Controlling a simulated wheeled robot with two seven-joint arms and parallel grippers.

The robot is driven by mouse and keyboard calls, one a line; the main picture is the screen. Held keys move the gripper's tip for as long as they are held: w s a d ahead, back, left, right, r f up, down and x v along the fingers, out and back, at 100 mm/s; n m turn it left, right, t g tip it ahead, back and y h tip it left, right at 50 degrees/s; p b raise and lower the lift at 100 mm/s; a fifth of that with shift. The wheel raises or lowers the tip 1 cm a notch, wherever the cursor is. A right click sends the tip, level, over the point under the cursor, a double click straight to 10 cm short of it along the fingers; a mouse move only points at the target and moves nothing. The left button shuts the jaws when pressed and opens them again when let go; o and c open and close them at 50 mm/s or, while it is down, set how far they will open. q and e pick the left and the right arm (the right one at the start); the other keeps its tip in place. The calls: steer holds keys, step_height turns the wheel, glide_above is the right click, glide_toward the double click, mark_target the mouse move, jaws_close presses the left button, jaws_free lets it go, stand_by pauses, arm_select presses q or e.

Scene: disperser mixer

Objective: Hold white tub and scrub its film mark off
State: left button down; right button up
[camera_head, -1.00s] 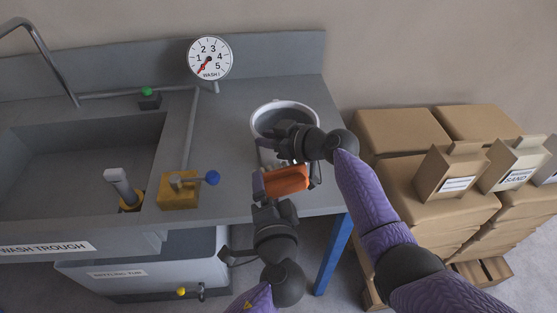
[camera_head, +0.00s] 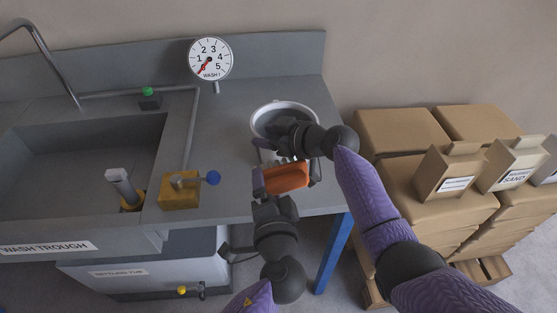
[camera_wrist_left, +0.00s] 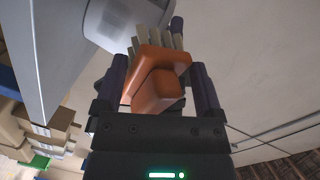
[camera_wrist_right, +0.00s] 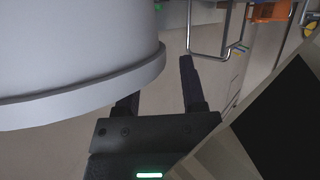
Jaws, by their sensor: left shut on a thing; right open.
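The white tub (camera_head: 312,111) stands on the counter near its right end, its rim partly covered by my right arm; its wall and rim fill the upper left of the right wrist view (camera_wrist_right: 75,55). My right gripper (camera_head: 268,143) is open at the tub's near-left side. In the right wrist view one finger is partly hidden by the tub rim and the other is clear of it. My left gripper (camera_head: 268,190) is shut on an orange brush (camera_head: 288,178), whose pale bristles (camera_wrist_left: 157,42) point toward the tub. I cannot make out the film mark or whether the bristles touch.
The wash trough basin (camera_head: 85,155) lies left, with a yellow block with a blue-knobbed lever (camera_head: 180,190) between it and the tub. A dial (camera_head: 211,59) stands behind. Stacked brown boxes (camera_head: 400,137) stand right of the counter. Bare counter (camera_head: 225,130) shows left of the tub.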

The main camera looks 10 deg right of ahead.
arm_select(q)
steer(key=shift+w+r, duration=0.15)
steer(key=shift+r, duration=0.15)
arm_select(e)
steer(key=shift+o, duration=0.5)
steer(key=shift+s+f, duration=0.15)
steer(key=shift+f, duration=0.15)
arm_select(q)
steer(key=shift+f, duration=0.25)
arm_select(e)
steer(key=v, duration=1.2)
steer(key=shift+r, duration=0.35)
arm_select(q)
step_height(320, 180, up, 2)
steer(key=shift+r+p, duration=0.15)
steer(key=shift+p, duration=0.85)
steer(key=shift+r, duration=0.1)
arm_select(e)
steer(key=v, duration=0.5)
steer(key=shift+s+d+r, duration=0.15)
steer(key=shift+d+r, duration=0.05)
steer(key=shift+r, duration=0.05)
